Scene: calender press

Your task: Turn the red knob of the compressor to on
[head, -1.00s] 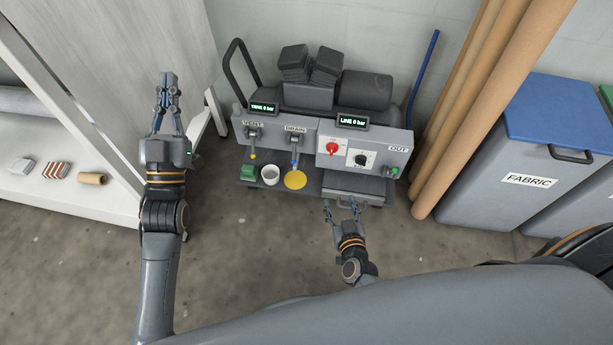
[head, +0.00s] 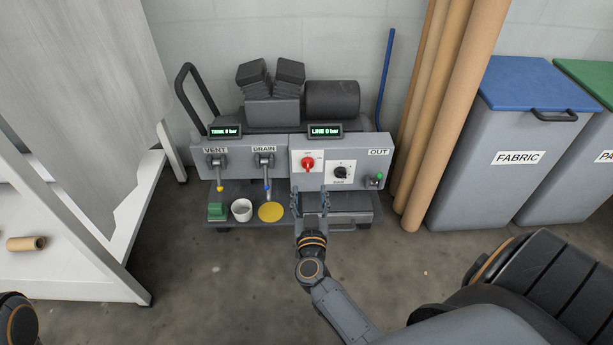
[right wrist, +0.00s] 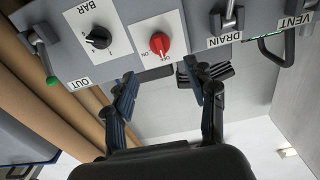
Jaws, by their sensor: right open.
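The compressor (head: 283,158) stands against the back wall with a grey front panel. Its red knob (head: 308,163) sits on a white plate mid-panel; it also shows in the right wrist view (right wrist: 159,43), with ON and OFF marks beside it. My right gripper (head: 311,192) is open and empty, below and in front of the knob in the head view. In the right wrist view its two fingers (right wrist: 157,90) are spread apart, and the knob lies between and beyond them, apart from both. My left gripper is out of view; only a piece of that arm shows at the lower left.
A black knob (head: 341,171) and a green-tipped OUT valve (head: 378,177) sit right of the red knob. VENT (head: 217,162) and DRAIN (head: 264,161) levers are left. A white cup (head: 241,210) and yellow disc (head: 271,212) lie below. Brown tubes (head: 440,110) and a FABRIC bin (head: 520,150) stand right.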

